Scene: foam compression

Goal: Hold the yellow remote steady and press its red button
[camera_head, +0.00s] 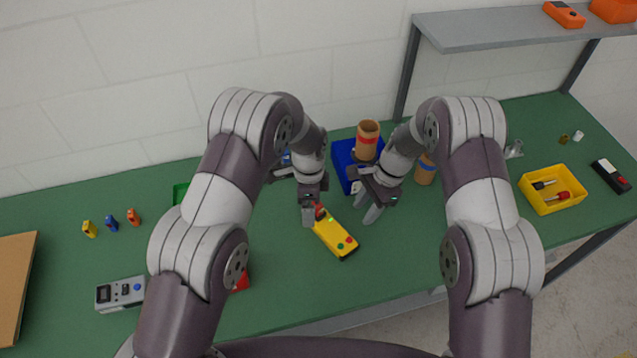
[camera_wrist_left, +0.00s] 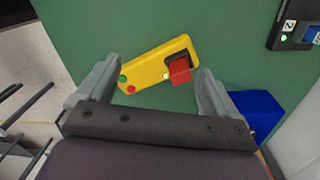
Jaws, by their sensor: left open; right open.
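The yellow remote (camera_head: 338,240) lies on the green table in front of me, slanting down to the right. Its near end has a small red button (camera_head: 348,240) beside a green one; a red block (camera_wrist_left: 180,71) in a dark recess and a green light are towards its other end. My left gripper (camera_head: 314,211) is open at the remote's far end, partly hiding it. In the left wrist view the remote (camera_wrist_left: 150,66) shows between and beyond the open fingers (camera_wrist_left: 160,80). My right gripper (camera_head: 373,211) is open and empty, right of the remote and apart from it.
A blue bin (camera_head: 343,163) and brown cylinders (camera_head: 367,141) stand behind the grippers. A yellow tray (camera_head: 551,190) with screwdrivers is at right. A grey device (camera_head: 120,293) and a cardboard piece (camera_head: 14,290) are at left.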

